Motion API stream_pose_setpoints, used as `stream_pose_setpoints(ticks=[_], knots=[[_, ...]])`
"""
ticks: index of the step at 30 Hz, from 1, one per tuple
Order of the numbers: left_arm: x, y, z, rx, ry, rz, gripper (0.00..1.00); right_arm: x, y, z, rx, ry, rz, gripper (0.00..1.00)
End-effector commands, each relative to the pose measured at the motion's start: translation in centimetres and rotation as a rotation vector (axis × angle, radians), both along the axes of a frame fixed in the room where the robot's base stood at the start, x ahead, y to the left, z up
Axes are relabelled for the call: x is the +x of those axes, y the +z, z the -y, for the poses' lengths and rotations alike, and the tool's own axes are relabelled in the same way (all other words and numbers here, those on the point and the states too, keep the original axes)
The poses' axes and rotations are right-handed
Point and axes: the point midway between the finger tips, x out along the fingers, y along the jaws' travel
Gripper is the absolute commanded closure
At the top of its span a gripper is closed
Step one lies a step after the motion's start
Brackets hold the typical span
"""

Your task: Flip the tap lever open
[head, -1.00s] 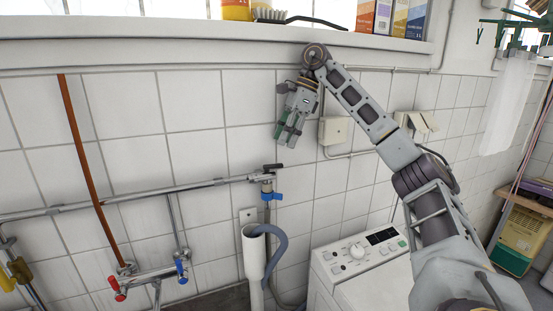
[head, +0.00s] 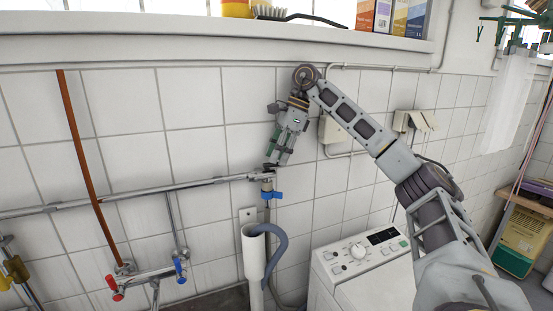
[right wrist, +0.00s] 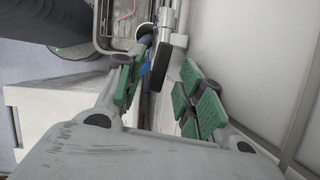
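The tap (head: 267,181) sits at the right end of the wall pipe, with a small blue handle (head: 273,195) below it. A dark lever (right wrist: 161,66) on the tap shows in the right wrist view, lying between the two fingers and apparently clear of the pads. In the head view the fingertips mostly hide this lever. My right gripper (head: 275,160) points down just above the tap. It is open, with green pads spread on both sides in the right wrist view (right wrist: 160,95). Whether a finger touches the lever I cannot tell. My left gripper is not in view.
A red-and-blue-handled mixer (head: 148,275) is lower left. A grey drain hose (head: 278,250) enters a white standpipe (head: 252,262) below the tap. A washing machine (head: 360,265) stands lower right. A window ledge (head: 200,52) runs above. The tiled wall is close behind the gripper.

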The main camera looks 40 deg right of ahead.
Motion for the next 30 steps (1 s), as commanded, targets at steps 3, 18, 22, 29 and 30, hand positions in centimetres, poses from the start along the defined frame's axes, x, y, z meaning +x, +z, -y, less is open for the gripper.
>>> stream_pose_setpoints(ticks=[3, 18, 22, 29, 30], knots=[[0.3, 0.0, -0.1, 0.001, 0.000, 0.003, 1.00, 0.1, -0.7, -0.2, 0.000, -0.001, 0.000, 0.62], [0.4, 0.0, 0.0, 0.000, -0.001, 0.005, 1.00, 0.2, -1.1, -0.4, 0.000, -0.001, 0.000, 0.75], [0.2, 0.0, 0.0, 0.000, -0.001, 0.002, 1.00, 0.2, -1.1, -0.4, 0.000, -0.001, 0.000, 0.92], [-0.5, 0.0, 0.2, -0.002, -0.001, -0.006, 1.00, 0.2, -1.1, -0.4, 0.000, 0.001, 0.000, 1.00], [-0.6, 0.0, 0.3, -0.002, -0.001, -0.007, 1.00, 0.2, -1.1, -0.4, 0.000, 0.004, -0.001, 1.00]])
